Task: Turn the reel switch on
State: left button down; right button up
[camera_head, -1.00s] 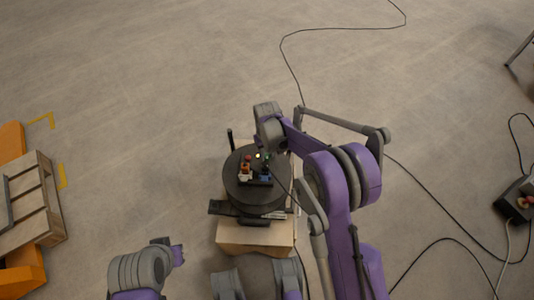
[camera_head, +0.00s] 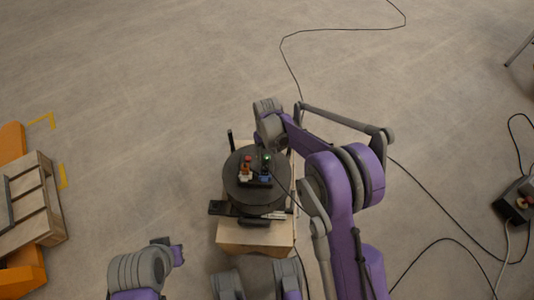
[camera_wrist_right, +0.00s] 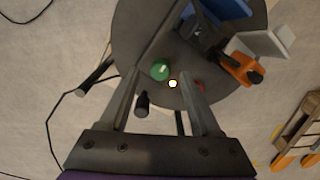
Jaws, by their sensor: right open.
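A round black drum (camera_head: 234,190), probably the reel, stands on a wooden base and carries a small cluster of coloured controls (camera_head: 246,171) on top. The wrist view shows a green round button or lamp (camera_wrist_right: 160,69), a glowing yellow lamp (camera_wrist_right: 173,84) and a small red part (camera_wrist_right: 200,87). I cannot tell which part is the reel switch. My right gripper (camera_wrist_right: 160,78) is open over the drum top, its two fingers either side of the green and yellow parts. Contact cannot be told.
An orange part (camera_wrist_right: 236,66) and a blue part (camera_wrist_right: 222,8) sit on the drum top. A wooden crate (camera_head: 30,200) stands at the left, a dark control box (camera_head: 515,203) at the right. A black cable (camera_head: 330,29) crosses the floor, which is mostly clear beyond.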

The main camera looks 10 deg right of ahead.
aim_at(267, 157)
notch_tip(267, 157, up, 9)
jog(key=p, duration=0.2)
dwell(0.5)
